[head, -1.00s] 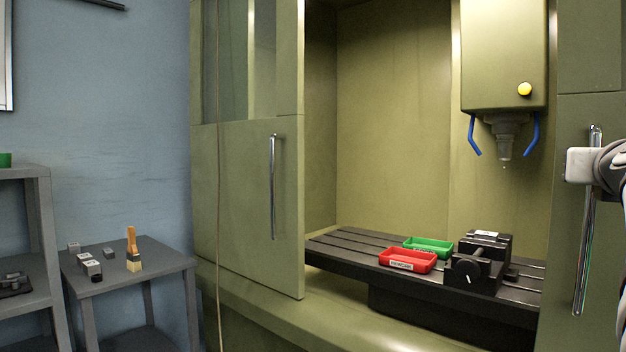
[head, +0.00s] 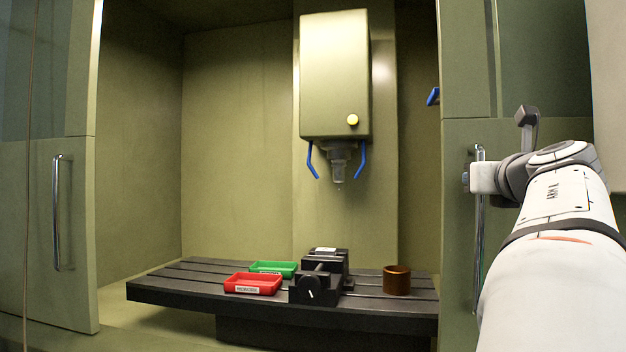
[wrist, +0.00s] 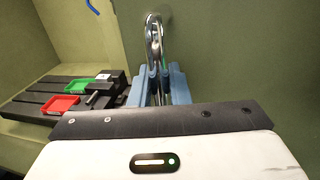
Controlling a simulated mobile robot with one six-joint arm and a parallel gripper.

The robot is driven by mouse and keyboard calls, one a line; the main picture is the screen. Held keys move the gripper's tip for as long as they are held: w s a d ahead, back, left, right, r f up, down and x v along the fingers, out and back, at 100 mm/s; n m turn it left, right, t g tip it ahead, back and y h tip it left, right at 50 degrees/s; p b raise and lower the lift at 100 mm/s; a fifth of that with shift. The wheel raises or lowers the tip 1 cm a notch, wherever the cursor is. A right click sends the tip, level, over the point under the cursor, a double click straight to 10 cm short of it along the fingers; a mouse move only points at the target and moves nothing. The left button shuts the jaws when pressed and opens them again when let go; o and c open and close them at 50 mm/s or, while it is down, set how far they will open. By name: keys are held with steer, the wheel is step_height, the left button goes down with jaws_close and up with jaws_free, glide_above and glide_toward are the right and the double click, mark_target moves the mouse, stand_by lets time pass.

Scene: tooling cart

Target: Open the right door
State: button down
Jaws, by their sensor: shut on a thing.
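The right door (head: 462,75) is an olive-green panel at the right of the machine opening; it also fills the right of the wrist view (wrist: 245,50). Its vertical chrome handle (head: 479,240) stands near the door's left edge. In the wrist view, the handle (wrist: 152,38) runs between the blue fingers of my gripper (wrist: 158,80), which is shut on it. In the head view, my gripper (head: 470,178) is at the upper part of the handle, and the fingertips are small there. The doorway stands wide open to the left of the right door.
The left door (head: 80,200) with its own handle (head: 57,212) stands at the left. Inside, a slotted table (head: 170,290) holds a red tray (head: 252,285), a green tray (head: 273,268), a black vise (head: 318,280) and a copper-brown cylinder (head: 397,280). A spindle head (head: 335,75) hangs above.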

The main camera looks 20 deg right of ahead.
steer(key=shift+w+f, duration=0.1)
steer(key=shift+f, duration=0.2)
steer(key=c, duration=1.5)
jaws_free()
steer(key=shift+w+a+r, duration=0.1)
steer(key=shift+o, duration=0.3)
steer(key=shift+r, duration=0.1)
steer(key=v, duration=0.8)
steer(key=shift+p, duration=0.4)
